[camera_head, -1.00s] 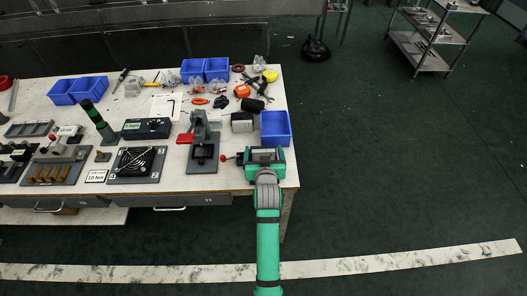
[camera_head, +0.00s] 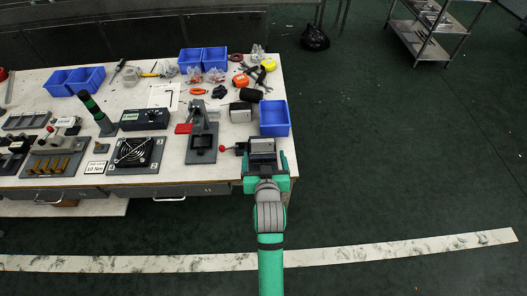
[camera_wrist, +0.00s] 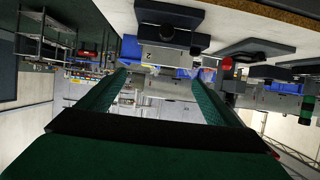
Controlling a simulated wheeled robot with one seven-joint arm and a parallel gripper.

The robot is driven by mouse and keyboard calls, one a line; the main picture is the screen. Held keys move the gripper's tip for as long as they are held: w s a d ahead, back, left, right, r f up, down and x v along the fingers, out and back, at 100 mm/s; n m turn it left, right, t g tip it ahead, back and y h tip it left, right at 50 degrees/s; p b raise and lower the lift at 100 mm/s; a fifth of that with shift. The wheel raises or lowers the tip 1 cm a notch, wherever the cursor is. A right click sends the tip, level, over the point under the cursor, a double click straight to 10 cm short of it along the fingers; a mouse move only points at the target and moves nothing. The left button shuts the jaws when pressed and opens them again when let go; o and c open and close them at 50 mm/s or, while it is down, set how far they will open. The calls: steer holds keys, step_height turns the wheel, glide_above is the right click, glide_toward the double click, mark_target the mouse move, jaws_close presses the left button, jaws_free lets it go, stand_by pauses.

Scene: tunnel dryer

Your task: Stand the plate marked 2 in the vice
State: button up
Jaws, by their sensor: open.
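A grey metal vice-like block (camera_head: 262,147) stands at the table's front right corner, with a red-knobbed lever (camera_head: 228,149) on its left. My gripper (camera_head: 265,167) is open at its near side and hides part of it. In the wrist view my two green fingers (camera_wrist: 163,76) are spread apart, with nothing clearly held between them. Grey metal blocks (camera_wrist: 168,56) show beyond the fingertips, and the red knob (camera_wrist: 227,64) is to their right.
A blue bin (camera_head: 274,118) stands just behind the vice. The green floor (camera_head: 400,190) to the right is open.

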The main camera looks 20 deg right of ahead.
steer(key=s+a+f+n+y, duration=0.1)
steer(key=s+a+f, duration=0.15)
steer(key=s, duration=0.25)
steer(key=s+a+f+t, duration=0.1)
steer(key=s+a+f, duration=0.1)
steer(key=s+a, duration=0.3)
steer(key=s+a+f+n+y, duration=0.1)
steer(key=s+a+f, duration=0.1)
steer(key=s, duration=0.4)
steer(key=s+a+r+y, duration=0.1)
steer(key=s+a+r, duration=0.1)
steer(key=s, duration=0.7)
steer(key=s+a+r+n+t, duration=0.1)
steer(key=s+a, duration=0.4)
steer(key=s, duration=0.5)
steer(key=shift+a+r+y, duration=0.15)
steer(key=shift+r+y, duration=0.25)
steer(key=shift+r, duration=0.5)
